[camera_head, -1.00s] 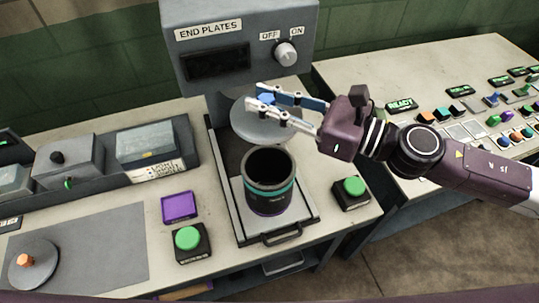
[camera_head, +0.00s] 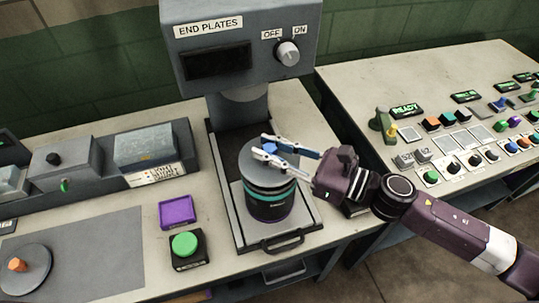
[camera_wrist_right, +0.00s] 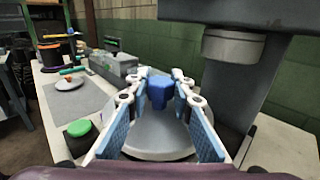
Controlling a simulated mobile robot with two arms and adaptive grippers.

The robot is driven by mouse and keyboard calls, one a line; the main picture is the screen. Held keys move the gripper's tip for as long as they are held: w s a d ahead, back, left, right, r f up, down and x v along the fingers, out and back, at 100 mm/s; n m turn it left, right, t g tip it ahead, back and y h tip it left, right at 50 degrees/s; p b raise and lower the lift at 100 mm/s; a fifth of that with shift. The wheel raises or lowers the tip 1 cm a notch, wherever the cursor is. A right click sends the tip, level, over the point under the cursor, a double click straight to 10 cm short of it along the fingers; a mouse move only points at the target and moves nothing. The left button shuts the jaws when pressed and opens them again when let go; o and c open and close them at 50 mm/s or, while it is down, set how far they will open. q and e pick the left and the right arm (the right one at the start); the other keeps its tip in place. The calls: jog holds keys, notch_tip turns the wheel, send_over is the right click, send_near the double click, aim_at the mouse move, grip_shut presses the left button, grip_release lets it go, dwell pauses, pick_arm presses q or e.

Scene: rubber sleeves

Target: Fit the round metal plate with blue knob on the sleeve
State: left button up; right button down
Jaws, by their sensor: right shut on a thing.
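The round metal plate (camera_head: 256,168) is grey and lies level over the top of the black sleeve (camera_head: 270,203) in the head view, covering its opening. I cannot tell whether it touches the rim. The sleeve has a teal band and stands upright on the press's sliding tray (camera_head: 232,222). My right gripper (camera_head: 264,147) is shut on the plate's blue knob, reaching in from the right. In the right wrist view the blue knob (camera_wrist_right: 158,92) sits between the fingers, with the plate (camera_wrist_right: 155,130) below. My left gripper is not in view.
The END PLATES press (camera_head: 240,50) overhangs behind the sleeve. A green button (camera_head: 186,245) and a purple pad (camera_head: 177,211) lie left of the tray. Another plate with an orange knob (camera_head: 22,268) lies on the grey mat (camera_head: 95,260). A control-covered table (camera_head: 350,80) stands at right.

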notch_tip(320, 180, down, 2)
jog(key=shift+f, duration=0.1)
jog(key=shift+f, duration=0.15)
jog(key=c, duration=1.7)
grip_release()
jog(key=shift+b+v, duration=2.9)
jog(key=shift+v, duration=3.1)
